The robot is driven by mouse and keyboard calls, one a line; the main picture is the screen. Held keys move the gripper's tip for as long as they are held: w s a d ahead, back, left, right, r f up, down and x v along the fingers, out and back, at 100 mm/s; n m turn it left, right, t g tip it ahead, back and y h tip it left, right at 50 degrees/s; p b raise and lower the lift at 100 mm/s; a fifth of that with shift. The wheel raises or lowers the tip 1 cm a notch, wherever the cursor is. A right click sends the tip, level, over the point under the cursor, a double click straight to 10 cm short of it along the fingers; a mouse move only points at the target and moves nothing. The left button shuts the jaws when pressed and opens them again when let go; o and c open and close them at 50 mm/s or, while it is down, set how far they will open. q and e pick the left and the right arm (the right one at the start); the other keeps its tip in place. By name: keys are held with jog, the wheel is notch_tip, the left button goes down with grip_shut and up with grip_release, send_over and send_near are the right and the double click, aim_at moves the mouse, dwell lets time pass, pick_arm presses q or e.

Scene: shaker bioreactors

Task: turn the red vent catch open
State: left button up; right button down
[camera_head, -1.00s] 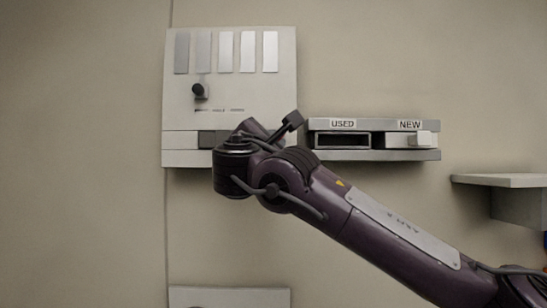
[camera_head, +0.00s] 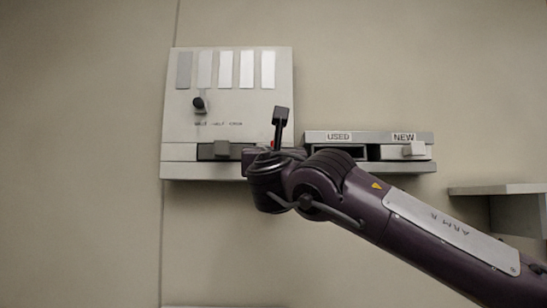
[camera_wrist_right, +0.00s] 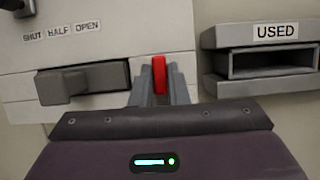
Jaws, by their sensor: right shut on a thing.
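The red vent catch (camera_wrist_right: 159,74) stands upright on the lower part of the pale wall panel in the right wrist view. My right gripper (camera_wrist_right: 160,88) is shut on it, with one grey finger on each side. In the head view my right arm hides most of the catch, and only a bit of red (camera_head: 274,143) shows. The panel (camera_head: 262,112) has a dark knob (camera_head: 199,103) over the labels, below the leftward vent strips; the labels SHUT, HALF, OPEN (camera_wrist_right: 62,31) read clearly in the right wrist view. My left gripper is not in view.
Left of the catch, a grey block handle (camera_wrist_right: 62,86) sits in a dark recess of the panel. To the right, a wall holder has a dark USED slot (camera_wrist_right: 272,62) and a NEW slot (camera_head: 403,150). A shelf (camera_head: 500,189) juts out farther right.

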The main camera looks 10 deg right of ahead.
jog(key=shift+d+r+n, duration=0.15)
jog(key=shift+r+n, duration=0.1)
jog(key=shift+n, duration=0.05)
jog(key=c, duration=1.7)
grip_release()
jog(key=shift+c, duration=0.2)
jog(key=o, duration=0.3)
jog(key=shift+f, duration=0.15)
jog(key=b+v, duration=0.4)
jog(key=v, duration=0.3)
jog(key=shift+s+f, duration=0.2)
jog(key=shift+s, duration=0.1)
